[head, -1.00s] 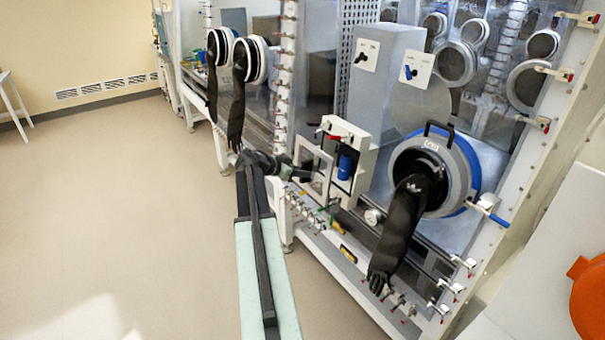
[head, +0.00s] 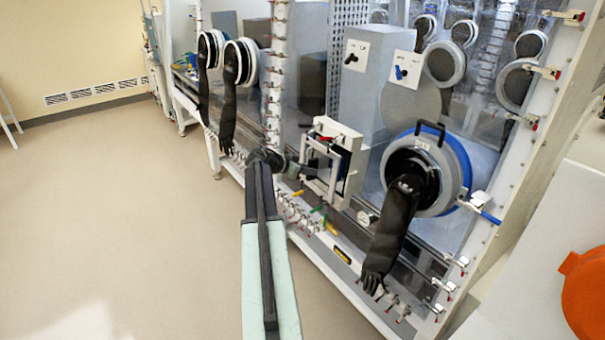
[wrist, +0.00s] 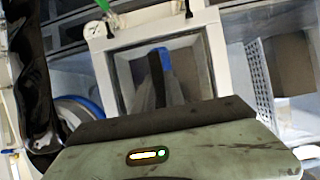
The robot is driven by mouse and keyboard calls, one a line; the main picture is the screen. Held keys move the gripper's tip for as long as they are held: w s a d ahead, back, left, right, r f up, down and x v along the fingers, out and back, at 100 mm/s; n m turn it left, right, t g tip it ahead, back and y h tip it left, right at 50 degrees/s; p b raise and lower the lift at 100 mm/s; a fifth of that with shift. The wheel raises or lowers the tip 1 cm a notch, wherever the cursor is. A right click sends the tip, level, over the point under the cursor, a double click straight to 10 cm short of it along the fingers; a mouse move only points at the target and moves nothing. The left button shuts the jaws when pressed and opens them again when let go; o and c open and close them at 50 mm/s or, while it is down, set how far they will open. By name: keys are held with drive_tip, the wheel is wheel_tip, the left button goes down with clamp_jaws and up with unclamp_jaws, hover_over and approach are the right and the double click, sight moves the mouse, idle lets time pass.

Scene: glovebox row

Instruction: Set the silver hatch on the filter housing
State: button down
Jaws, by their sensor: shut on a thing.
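The silver hatch (head: 312,187), a square frame with a see-through middle, is upright in front of the filter housing (head: 349,138). My gripper (head: 293,171) is shut on the hatch's left side in the head view. The hatch overlaps the housing's opening there; I cannot tell whether the two touch. In the wrist view, my gripper (wrist: 165,118) spans the bottom, and a pale frame (wrist: 105,80) surrounds a dark opening with a blue-topped part (wrist: 160,62) inside. The gripper body hides the frame's lower edge, and the grip itself is not clear.
A round glove port (head: 428,172) with a hanging black glove (head: 391,235) is right of the housing. Small valves and fittings (head: 300,212) line the ledge below. More gloves (head: 228,115) hang at left. The floor (head: 120,200) at left is clear.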

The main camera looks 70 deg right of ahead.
sight(309, 165)
drive_tip(key=shift+s+d, duration=0.15)
drive_tip(key=shift+d, duration=0.1)
drive_tip(key=shift+s+d+f, duration=0.1)
drive_tip(key=shift+s+d, duration=0.5)
drive_tip(key=shift+d, duration=0.3)
drive_tip(key=shift+s+d+f, duration=0.1)
drive_tip(key=shift+s+d, duration=0.45)
drive_tip(key=shift+d, duration=0.3)
idle(1.9)
drive_tip(key=c, duration=1.3)
unclamp_jaws()
drive_tip(key=shift+a, duration=0.1)
drive_tip(key=p+v, duration=0.3)
drive_tip(key=v, duration=0.4)
drive_tip(key=shift+w+a+r, duration=0.15)
drive_tip(key=shift+a+r, duration=0.15)
drive_tip(key=shift+f, duration=0.1)
